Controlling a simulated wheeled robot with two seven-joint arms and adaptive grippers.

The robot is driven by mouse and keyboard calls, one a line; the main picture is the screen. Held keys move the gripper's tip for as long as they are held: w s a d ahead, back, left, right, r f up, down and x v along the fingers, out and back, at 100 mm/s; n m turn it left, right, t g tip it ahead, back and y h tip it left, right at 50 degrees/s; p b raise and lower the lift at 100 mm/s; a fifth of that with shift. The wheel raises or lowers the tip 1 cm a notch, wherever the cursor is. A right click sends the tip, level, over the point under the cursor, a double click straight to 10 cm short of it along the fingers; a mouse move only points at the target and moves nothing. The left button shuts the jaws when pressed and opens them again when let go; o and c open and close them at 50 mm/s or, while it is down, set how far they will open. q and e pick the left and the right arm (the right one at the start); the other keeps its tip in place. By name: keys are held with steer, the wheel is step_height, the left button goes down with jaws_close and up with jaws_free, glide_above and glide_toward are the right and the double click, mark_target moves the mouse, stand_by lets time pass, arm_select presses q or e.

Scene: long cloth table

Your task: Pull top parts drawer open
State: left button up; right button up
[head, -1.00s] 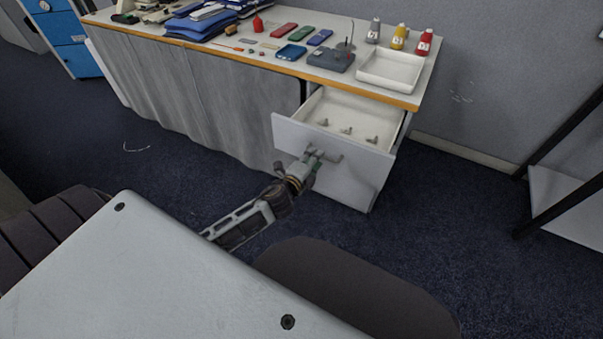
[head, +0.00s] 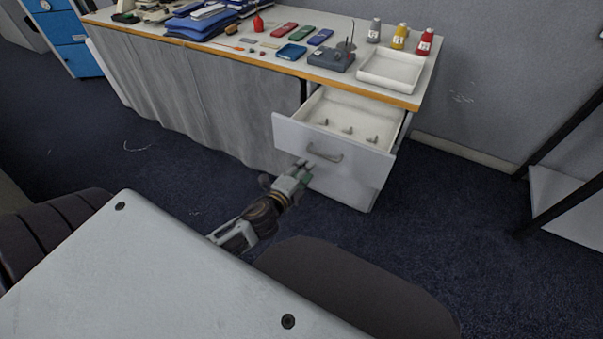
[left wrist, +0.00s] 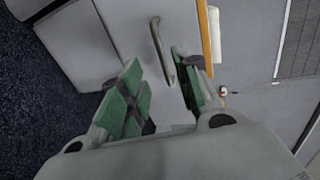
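The top parts drawer (head: 334,147) stands pulled out from the white cabinet under the table's right end. Several small metal parts (head: 347,130) lie inside it. Its curved grey handle (head: 325,154) is on the front face, and the handle also shows in the left wrist view (left wrist: 162,50). My left gripper (head: 296,173) is just in front of the drawer face, below and left of the handle, and apart from it in the head view. My right gripper is not in view.
The long table (head: 220,48) holds a white tray (head: 391,69), several small bottles (head: 400,37), a grey device (head: 331,60) and folded blue cloth (head: 200,24). A black-framed rack (head: 565,190) stands at the right. The carpet right of the drawer is clear.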

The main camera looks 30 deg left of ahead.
arm_select(q)
steer(key=shift+s+r, duration=0.1)
steer(key=shift+s, duration=0.45)
steer(key=shift+a, duration=0.1)
stand_by(0.3)
